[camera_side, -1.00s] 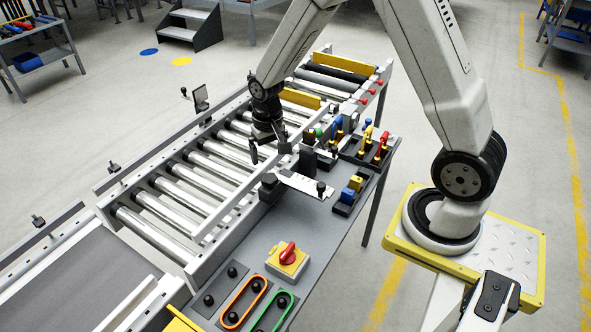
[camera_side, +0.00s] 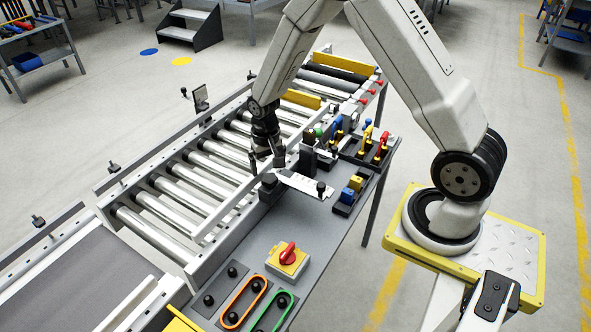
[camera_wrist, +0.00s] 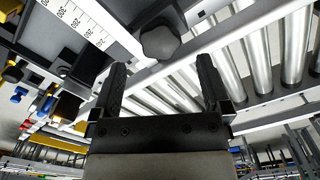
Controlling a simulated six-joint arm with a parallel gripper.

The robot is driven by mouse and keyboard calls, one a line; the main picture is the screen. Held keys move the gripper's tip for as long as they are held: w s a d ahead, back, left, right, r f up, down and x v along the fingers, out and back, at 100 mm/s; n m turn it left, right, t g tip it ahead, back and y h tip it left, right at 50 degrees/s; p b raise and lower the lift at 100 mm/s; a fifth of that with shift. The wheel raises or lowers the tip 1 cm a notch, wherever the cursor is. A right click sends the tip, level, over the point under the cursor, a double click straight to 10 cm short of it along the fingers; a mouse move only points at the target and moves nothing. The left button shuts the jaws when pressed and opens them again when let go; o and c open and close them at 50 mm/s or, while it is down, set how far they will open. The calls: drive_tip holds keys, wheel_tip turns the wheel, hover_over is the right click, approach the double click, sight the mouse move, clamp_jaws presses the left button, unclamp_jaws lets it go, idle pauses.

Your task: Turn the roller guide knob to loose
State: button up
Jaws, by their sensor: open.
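The roller guide knob, a dark lobed knob (camera_wrist: 160,42), sits beside the guide rail in the wrist view. It appears just beyond my open fingertips and between their lines, with no contact visible. In the side view a black clamp block (camera_side: 270,190) stands at the end of a white scale plate (camera_side: 303,184); the knob is hard to make out there under my gripper. My gripper (camera_side: 264,163) is open and empty, pointing down just above that block. In the wrist view my gripper (camera_wrist: 162,66) shows two black fingers spread apart. No loose or tight marking is readable.
Rollers (camera_side: 190,185) fill the conveyor to the left, bordered by a long guide rail (camera_side: 232,206). A dark upright block (camera_side: 307,160) stands close right of my gripper. A tool holder (camera_side: 370,145) and a red rotary switch (camera_side: 287,252) sit on the grey side table.

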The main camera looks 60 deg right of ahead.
sight(269, 178)
drive_tip(key=shift+f, duration=1.95)
drive_tip(key=c, duration=1.3)
